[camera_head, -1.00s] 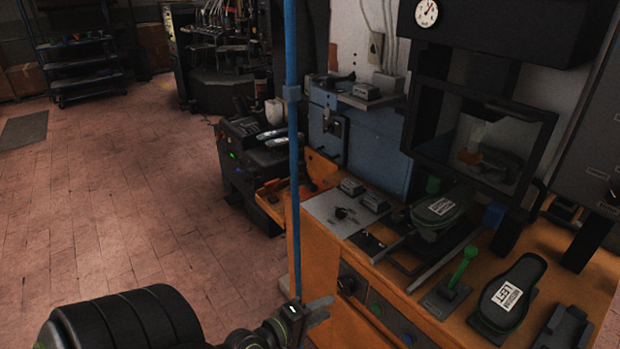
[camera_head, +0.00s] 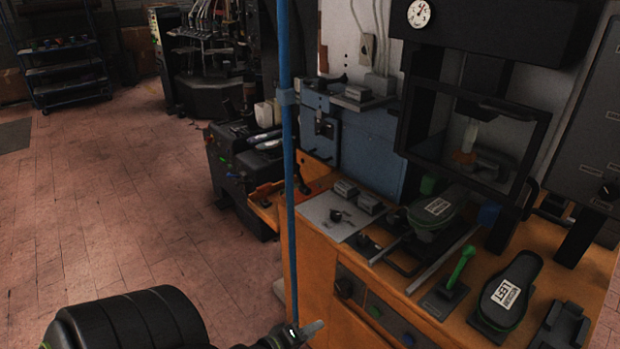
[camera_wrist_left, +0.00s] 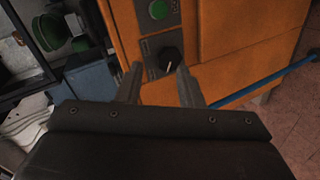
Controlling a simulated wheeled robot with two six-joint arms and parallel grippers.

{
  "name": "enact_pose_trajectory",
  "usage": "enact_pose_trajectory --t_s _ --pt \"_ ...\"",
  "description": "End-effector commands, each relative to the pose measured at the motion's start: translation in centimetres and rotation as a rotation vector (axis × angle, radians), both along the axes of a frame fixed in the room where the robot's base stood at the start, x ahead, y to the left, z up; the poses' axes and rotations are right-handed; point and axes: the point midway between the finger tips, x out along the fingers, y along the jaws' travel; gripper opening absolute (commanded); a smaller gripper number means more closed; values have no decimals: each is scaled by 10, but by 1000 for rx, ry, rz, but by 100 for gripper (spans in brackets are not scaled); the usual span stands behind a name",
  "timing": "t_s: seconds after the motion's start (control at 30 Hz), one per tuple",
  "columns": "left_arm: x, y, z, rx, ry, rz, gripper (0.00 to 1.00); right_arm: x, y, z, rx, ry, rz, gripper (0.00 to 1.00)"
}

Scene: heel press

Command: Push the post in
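A tall, thin blue post (camera_head: 289,170) with a small collar stands upright in front of the orange bench in the head view. Its lower end reaches down to my left gripper (camera_head: 308,331) at the bottom edge. In the left wrist view the post (camera_wrist_left: 268,81) runs slanting at the right, beside the right-hand finger; I cannot tell whether they touch. My left gripper (camera_wrist_left: 159,82) has its two fingers apart with nothing seen between them but the bench front behind. My right gripper is not in view.
The orange bench (camera_head: 318,262) has a black knob (camera_wrist_left: 170,60) and a green button (camera_wrist_left: 158,10) on its front. On top are a green-handled lever (camera_head: 460,267) and a dark sole-shaped pad (camera_head: 509,290). A press (camera_head: 480,35) stands behind. Floor at left is clear.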

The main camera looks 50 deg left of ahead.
Motion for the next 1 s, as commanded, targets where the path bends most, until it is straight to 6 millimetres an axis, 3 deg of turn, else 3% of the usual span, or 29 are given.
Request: enact_pose_trajectory --t_s 0.03,0.27,1.0 --pt "0 0 0 1 0 0 27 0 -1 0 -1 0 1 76" --pt "7 3 8 174 -10 -51 0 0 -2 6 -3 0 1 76" --pt "61 1 64 1568 -67 -467 0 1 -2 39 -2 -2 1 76"
